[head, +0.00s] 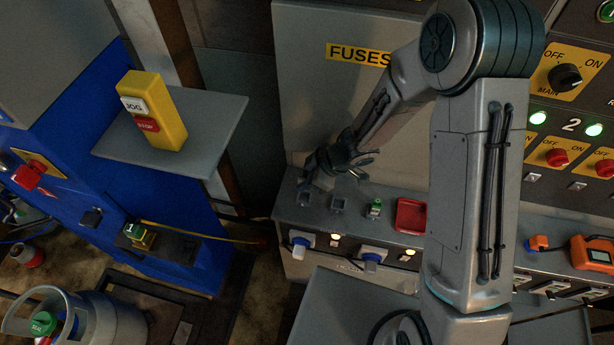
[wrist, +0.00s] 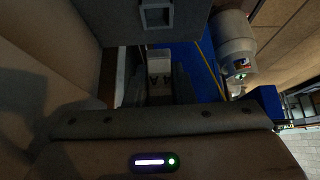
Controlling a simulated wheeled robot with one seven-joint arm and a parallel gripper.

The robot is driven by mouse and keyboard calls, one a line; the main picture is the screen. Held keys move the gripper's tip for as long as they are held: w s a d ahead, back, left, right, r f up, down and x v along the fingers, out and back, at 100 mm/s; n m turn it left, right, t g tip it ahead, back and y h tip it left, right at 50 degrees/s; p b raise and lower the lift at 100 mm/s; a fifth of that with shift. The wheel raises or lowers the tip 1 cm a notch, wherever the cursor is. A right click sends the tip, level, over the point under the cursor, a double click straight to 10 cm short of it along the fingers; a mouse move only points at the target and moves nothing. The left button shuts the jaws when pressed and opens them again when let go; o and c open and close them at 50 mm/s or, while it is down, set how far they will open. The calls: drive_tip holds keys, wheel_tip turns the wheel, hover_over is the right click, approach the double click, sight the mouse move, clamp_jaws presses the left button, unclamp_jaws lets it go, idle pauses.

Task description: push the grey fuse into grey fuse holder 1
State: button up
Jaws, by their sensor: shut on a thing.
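My gripper (head: 318,177) is above the left end of the grey fuse ledge, beneath the FUSES sign. In the wrist view my gripper (wrist: 158,92) is shut on the grey fuse (wrist: 159,64), a pale block with small dark marks on its face. The fuse is apart from any holder that I can see. In the head view the gripper hides the fuse. Two empty square holders, a left one (head: 304,198) and one to its right (head: 338,204), sit on the ledge. One square holder (wrist: 157,14) shows at the top of the wrist view. I cannot read any holder numbers.
A green fuse (head: 376,207) stands on the ledge to the right, next to a red tray (head: 410,216). A yellow JOG/STOP box (head: 152,112) stands on a grey shelf (head: 222,130) at left.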

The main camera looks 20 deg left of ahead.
sight(299, 197)
drive_tip(key=shift+f, duration=0.1)
wheel_tip(299, 197, down, 6)
drive_tip(key=b, duration=0.6)
drive_tip(key=shift+r+b, duration=0.2)
drive_tip(key=shift+b, duration=0.2)
drive_tip(key=shift+d+r+p, duration=0.1)
drive_tip(key=shift+p, duration=1)
idle(1.4)
drive_tip(key=shift+f, duration=0.35)
idle(0.3)
